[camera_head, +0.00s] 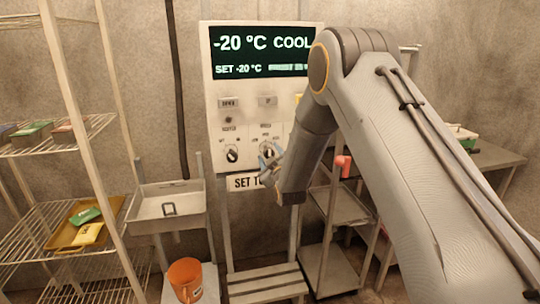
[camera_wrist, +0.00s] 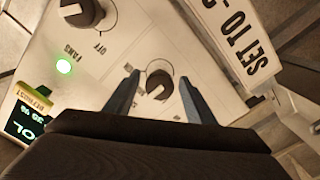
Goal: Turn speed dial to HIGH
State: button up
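The speed dial (camera_head: 268,149) is the round dark knob under the "SPEED" label on the white control panel (camera_head: 215,115). In the wrist view a dark dial (camera_wrist: 159,84) inside a thin printed ring sits between my two fingertips. My gripper (camera_wrist: 158,78) is open, with one blue-grey finger on each side of this dial and gaps between them and the knob. In the head view my gripper (camera_head: 268,167) is just in front of the speed dial and partly covers it. I cannot tell clearly where its pointer stands.
Another dial (camera_head: 231,155) is left of it. The wrist view shows a further dial (camera_wrist: 80,10), marked "OFF", near a green lamp (camera_wrist: 64,66). The display (camera_head: 262,50) reads -20 °C COOL. A sign (camera_head: 240,182) hangs below. Shelves and a tray flank the panel.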

jog(key=c, duration=0.9)
jog(key=shift+m+b, duration=0.4)
jog(key=m+b, duration=0.3)
jog(key=shift+f+m+b, duration=0.15)
jog(key=shift+m+b, duration=0.15)
jog(key=m+b, duration=0.4)
jog(key=m, duration=0.1)
jog(key=shift+m, duration=0.3)
jog(key=o, duration=1)
